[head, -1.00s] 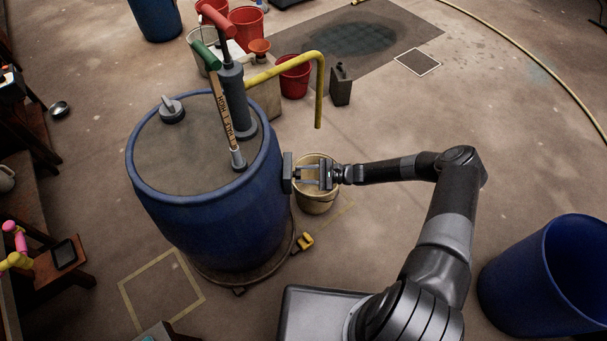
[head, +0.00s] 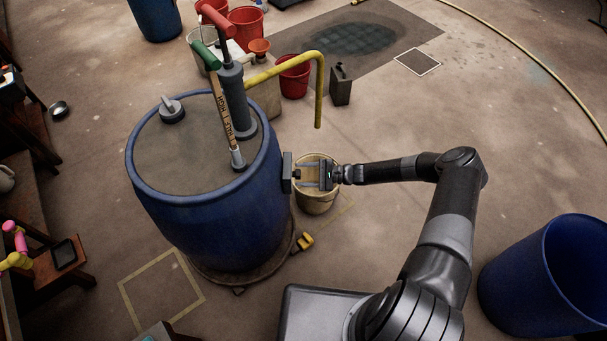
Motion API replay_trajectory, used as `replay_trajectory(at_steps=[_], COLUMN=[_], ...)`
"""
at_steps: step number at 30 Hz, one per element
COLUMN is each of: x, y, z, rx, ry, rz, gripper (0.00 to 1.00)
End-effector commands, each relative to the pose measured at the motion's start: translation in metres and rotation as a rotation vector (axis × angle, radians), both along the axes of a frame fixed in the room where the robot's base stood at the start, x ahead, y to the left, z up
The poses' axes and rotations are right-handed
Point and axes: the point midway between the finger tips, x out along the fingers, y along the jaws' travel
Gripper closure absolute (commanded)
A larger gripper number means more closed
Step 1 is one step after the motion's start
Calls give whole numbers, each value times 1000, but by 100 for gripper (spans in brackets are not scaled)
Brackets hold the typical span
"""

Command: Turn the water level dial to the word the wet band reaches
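A blue vat (head: 215,215) with a grey-brown lid stands left of centre. A dark grey box (head: 287,172) is fixed to its right side, seen edge-on; its dial face and any words on it are hidden. A tan dipstick (head: 221,100) with a green handle stands tilted above the lid. It bears the words HALF, lower, and HIGH, higher; I cannot make out the wet band's edge. My gripper (head: 306,175) is beside the box, its two fingers apart and pointing at it. I cannot tell whether they touch the dial.
A cream bucket (head: 317,203) stands below my gripper. A grey pump with a red handle (head: 235,95) stands on the vat. An open blue barrel (head: 545,275) is at the lower right. The floor right of the bucket is clear.

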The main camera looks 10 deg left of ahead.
Motion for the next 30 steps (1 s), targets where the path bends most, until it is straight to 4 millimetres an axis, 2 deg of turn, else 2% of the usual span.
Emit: replay_trajectory(at_steps=[8,11,14,24,30], x=[0,1,3,11,13], y=[0,-6,-20,-86,-105], z=[0,0,0,0,0], rx=[0,0,-1,-2,0], ry=[1,1,0,0,1], rz=[0,-1,-2,-1,0], gripper=[45,45,45,45,45])
